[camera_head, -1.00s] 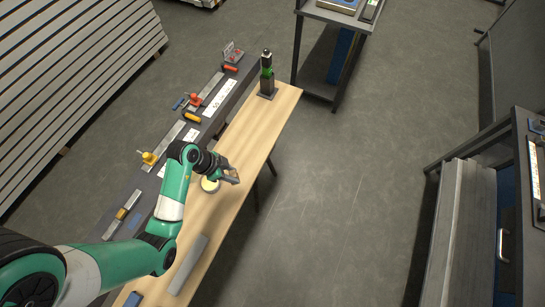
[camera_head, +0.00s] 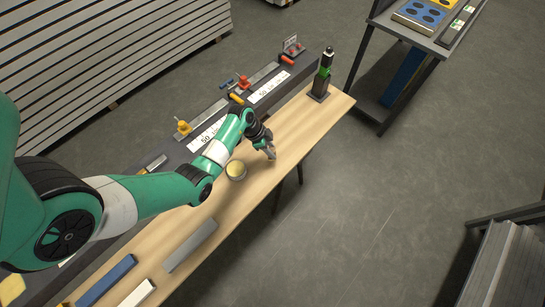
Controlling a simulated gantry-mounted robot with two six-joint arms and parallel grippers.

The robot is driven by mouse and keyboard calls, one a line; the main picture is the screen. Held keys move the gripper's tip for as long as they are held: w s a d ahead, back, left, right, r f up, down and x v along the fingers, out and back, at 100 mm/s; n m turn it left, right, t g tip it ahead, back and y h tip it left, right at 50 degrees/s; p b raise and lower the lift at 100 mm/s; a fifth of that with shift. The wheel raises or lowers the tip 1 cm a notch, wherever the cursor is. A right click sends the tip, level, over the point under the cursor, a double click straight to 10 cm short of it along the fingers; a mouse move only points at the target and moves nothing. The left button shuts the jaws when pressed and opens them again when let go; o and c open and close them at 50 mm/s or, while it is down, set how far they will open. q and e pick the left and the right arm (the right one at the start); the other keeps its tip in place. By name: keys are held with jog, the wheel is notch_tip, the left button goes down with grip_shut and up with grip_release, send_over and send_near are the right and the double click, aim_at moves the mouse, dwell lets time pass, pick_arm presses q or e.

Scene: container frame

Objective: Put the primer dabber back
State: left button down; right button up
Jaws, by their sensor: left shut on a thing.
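My left gripper (camera_head: 269,152) is over the wooden bench top (camera_head: 215,215), pointing down. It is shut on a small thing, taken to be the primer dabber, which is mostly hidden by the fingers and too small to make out. A round pot with a pale yellow top (camera_head: 236,169) stands on the bench just left of and nearer than the gripper, apart from it. My right gripper is not in view.
A black and green upright tool (camera_head: 322,75) stands at the bench's far end. Clamps (camera_head: 183,127) and signs line the dark rail behind. A grey bar (camera_head: 190,246) and a blue bar (camera_head: 106,280) lie at the near end. The bench between gripper and upright tool is clear.

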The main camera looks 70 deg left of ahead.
pick_arm(q)
jog(key=shift+w+a+f, duration=0.25)
jog(key=shift+w+f, duration=0.05)
jog(key=shift+a+f, duration=0.1)
jog(key=shift+f, duration=0.2)
notch_tip(320, 180, down, 3)
jog(key=b, duration=0.2)
jog(key=shift+w+f+b, duration=0.1)
jog(key=shift+f+b, duration=0.05)
jog(key=shift+b, duration=0.15)
jog(key=c, duration=0.5)
grip_release()
